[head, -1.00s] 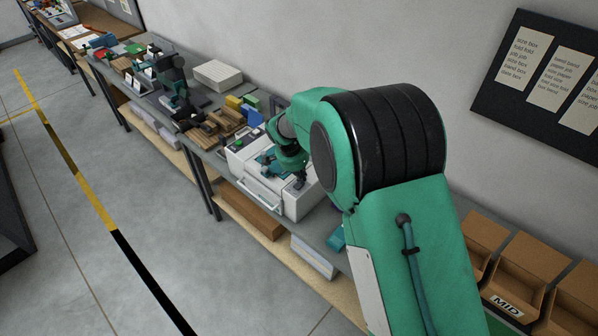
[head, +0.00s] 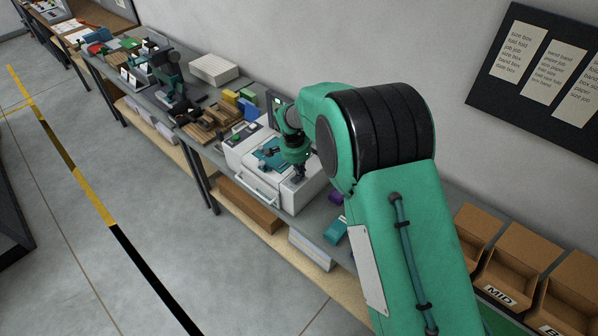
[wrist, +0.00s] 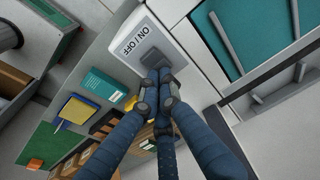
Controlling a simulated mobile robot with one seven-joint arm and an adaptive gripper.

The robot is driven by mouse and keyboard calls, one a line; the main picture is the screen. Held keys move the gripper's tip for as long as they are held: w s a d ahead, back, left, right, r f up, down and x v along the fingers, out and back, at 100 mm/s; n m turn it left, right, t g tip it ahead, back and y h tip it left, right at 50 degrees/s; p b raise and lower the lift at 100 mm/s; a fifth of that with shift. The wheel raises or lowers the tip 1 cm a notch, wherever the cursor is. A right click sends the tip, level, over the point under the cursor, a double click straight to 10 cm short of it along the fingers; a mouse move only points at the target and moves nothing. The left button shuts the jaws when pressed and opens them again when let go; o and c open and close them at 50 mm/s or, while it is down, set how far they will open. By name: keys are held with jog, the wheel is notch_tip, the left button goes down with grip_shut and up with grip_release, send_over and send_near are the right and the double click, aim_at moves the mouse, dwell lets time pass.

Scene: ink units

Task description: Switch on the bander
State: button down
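The bander is a white machine (head: 238,150) on the bench in the head view, with a teal top, a green button and a front handle. In the wrist view its white panel (wrist: 120,49) is marked ON / OFF and carries a dark switch (wrist: 153,57). My gripper (wrist: 156,92) has its blue fingers drawn together, with dark tips at the near end of the switch. They partly cover it, and I cannot tell whether they touch it. In the head view my gripper (head: 299,175) is low over the machine's right end. The switch's position is unclear.
Wooden pieces (head: 212,122) and coloured boxes lie left of the bander. A teal box (head: 336,230) and a purple item (head: 336,197) lie right of it. Cardboard bins (head: 515,268) stand further right. The wall is close behind the bench; the floor in front is clear.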

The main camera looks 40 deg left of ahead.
aim_at(296, 182)
jog(key=shift+w+f+g, duration=0.2)
jog(key=shift+f+g, duration=0.05)
jog(key=shift+g, duration=0.25)
jog(key=shift+d+f, duration=0.15)
jog(key=shift+f, duration=0.1)
jog(key=shift+s, duration=0.25)
jog(key=shift+s+d+f, duration=0.1)
jog(key=shift+s, duration=0.65)
jog(key=shift+r, duration=0.7)
notch_tip(296, 182, up, 14)
jog(key=shift+s+f, duration=0.25)
jog(key=shift+s, duration=0.1)
